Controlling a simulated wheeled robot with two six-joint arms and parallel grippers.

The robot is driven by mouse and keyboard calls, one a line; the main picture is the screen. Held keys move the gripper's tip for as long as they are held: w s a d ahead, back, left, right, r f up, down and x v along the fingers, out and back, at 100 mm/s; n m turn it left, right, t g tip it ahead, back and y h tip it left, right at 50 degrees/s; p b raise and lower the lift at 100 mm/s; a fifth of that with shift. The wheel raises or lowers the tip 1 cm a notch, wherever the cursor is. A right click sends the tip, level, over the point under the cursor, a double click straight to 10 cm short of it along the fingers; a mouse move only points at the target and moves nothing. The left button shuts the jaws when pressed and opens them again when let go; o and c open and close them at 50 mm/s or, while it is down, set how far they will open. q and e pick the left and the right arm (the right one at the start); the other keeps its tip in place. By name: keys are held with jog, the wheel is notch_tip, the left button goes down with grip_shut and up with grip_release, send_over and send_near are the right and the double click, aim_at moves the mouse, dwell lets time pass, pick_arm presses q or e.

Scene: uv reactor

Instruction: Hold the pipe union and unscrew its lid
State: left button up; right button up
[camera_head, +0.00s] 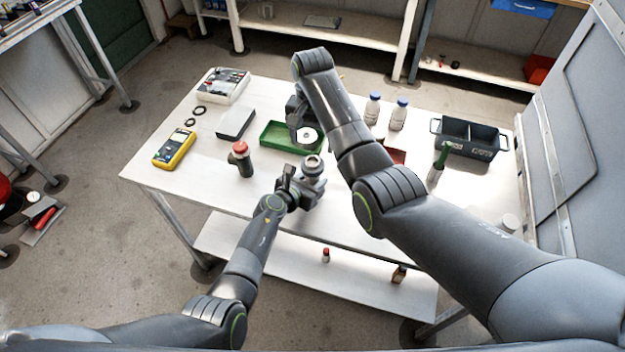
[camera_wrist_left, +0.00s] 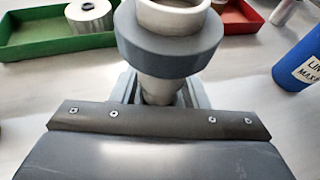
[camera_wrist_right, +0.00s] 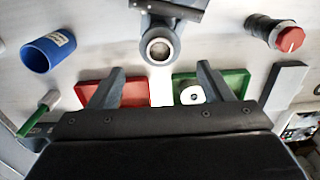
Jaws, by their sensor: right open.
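The pipe union (camera_head: 313,165) stands near the front middle of the table, with a pale, open round top. A wide grey ring (camera_wrist_left: 170,48) sits below its cream rim, above a narrower pale neck (camera_wrist_left: 160,88). My left gripper (camera_head: 298,190) is shut around its lower part; the left wrist view shows the jaws on both sides of the neck. My right gripper (camera_head: 303,128) is open and empty, over the green tray behind the union. In the right wrist view, the union (camera_wrist_right: 158,48) lies beyond the spread right fingers (camera_wrist_right: 158,85).
The green tray (camera_head: 272,138) holds a white roll (camera_wrist_right: 192,95). A red tray (camera_wrist_right: 125,92), a blue cylinder (camera_wrist_right: 48,52) and a red-capped dark fitting (camera_head: 241,160) are nearby. Bottles (camera_head: 372,108), a dark bin (camera_head: 490,140) and a yellow meter (camera_head: 174,148) stand farther out.

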aim_at(313, 159)
pick_arm(q)
grip_shut()
pick_arm(e)
jog(key=shift+w, duration=0.1)
jog(key=shift+w+d, duration=0.2)
jog(key=shift+s+a+f, duration=0.1)
jog(key=shift+f, duration=3.9)
